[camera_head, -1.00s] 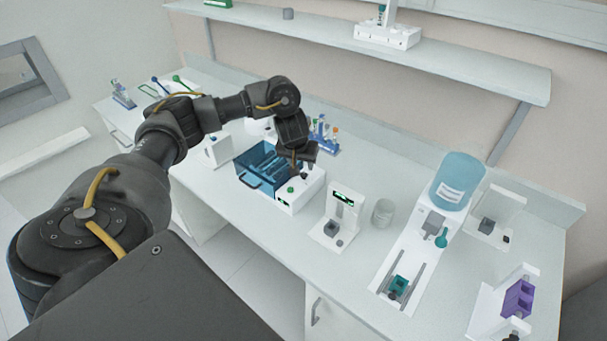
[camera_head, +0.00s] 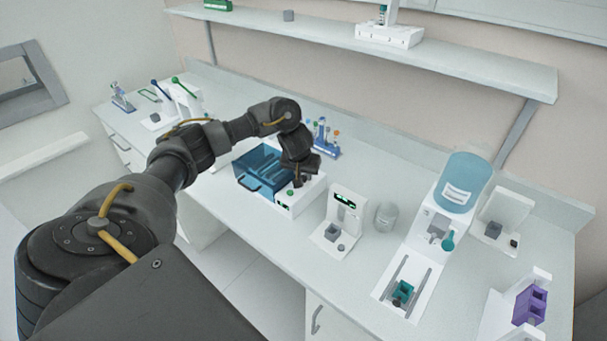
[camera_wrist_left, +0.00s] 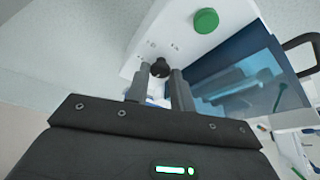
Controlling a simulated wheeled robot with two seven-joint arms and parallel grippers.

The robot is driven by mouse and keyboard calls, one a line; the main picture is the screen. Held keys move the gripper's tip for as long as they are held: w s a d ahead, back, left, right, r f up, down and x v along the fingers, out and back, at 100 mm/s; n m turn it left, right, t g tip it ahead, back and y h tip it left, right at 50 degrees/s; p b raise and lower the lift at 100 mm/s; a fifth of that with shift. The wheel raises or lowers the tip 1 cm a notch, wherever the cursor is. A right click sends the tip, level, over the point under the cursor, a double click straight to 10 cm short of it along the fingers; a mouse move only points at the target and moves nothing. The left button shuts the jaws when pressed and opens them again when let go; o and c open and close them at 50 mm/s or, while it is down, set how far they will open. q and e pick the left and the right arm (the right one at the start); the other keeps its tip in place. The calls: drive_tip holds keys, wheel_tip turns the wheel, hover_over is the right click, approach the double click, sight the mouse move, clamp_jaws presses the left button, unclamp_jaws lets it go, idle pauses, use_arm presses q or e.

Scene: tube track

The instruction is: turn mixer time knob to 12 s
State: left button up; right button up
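The mixer is a white box with a translucent blue tub (camera_head: 262,167) and a white control panel (camera_head: 303,199), near the middle of the bench in the head view. The panel carries a green button (camera_wrist_left: 206,20) and a dark time knob (camera_wrist_left: 160,68). My left gripper (camera_wrist_left: 160,70) is open at the panel, with one finger on each side of the knob and the tips close to it. Whether a finger touches the knob cannot be told. In the head view my left gripper (camera_head: 298,181) hides the knob. The knob's setting is not readable. My right gripper is not in view.
A small white device with a green display (camera_head: 344,203) stands right of the mixer, beside a clear beaker (camera_head: 386,216). A blue tube rack (camera_head: 323,143) stands behind my gripper. A blue-topped dispenser (camera_head: 460,183) is further right. The bench front is clear.

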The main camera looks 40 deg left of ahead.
use_arm(q)
drive_tip(key=shift+c, duration=1.4)
